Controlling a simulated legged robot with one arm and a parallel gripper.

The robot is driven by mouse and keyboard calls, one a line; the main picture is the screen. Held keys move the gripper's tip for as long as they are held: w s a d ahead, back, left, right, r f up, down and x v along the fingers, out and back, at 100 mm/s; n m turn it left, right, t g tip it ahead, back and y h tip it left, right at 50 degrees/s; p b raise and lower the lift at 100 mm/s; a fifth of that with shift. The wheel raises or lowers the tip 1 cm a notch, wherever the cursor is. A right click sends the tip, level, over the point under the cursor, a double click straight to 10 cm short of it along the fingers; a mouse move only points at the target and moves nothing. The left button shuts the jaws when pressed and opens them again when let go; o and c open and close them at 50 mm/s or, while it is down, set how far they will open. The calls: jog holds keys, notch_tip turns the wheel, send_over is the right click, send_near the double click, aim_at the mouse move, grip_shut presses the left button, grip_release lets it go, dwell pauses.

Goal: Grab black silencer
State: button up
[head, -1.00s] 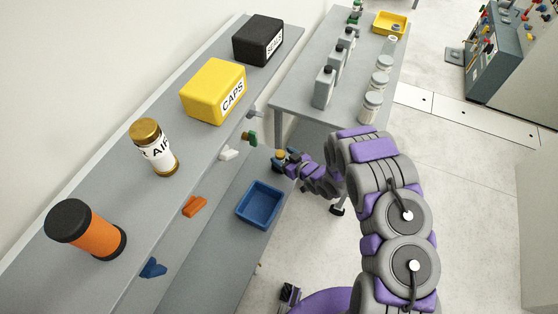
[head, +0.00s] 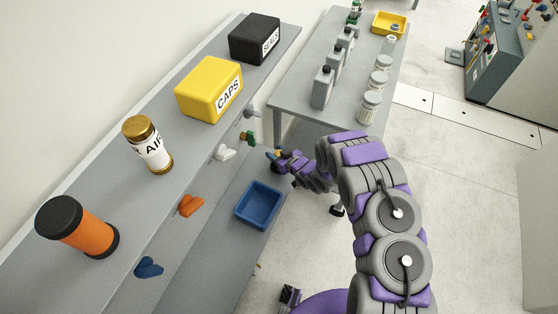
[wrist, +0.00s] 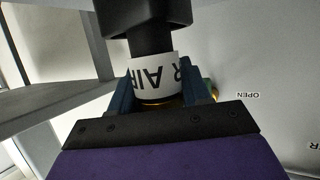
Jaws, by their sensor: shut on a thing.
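In the wrist view, the black silencer (wrist: 150,40) is a black cylinder with a white label (wrist: 152,75) that reads "R AIR" upside down. A brass rim shows below the label. The teal fingers of my gripper (wrist: 160,92) stand on both sides of the labelled part, shut on it. The black cylinder runs up to a wider black block at the top of the picture; I cannot tell whether they are joined. In the head view, my gripper (head: 275,155) is small, beside the shelf's right edge; the silencer cannot be made out there.
The grey shelf (head: 110,205) bears an orange cylinder (head: 82,232), a brass-capped "AIR" jar (head: 150,155), a yellow CAPS box (head: 208,88) and a black SEALS box (head: 254,38). Coloured handles line its edge. A blue tray (head: 258,204) lies below. A table (head: 300,95) with bottles stands behind.

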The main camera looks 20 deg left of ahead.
jog(key=shift+a, duration=0.2)
jog(key=c, duration=0.5)
jog(key=shift+r, duration=0.1)
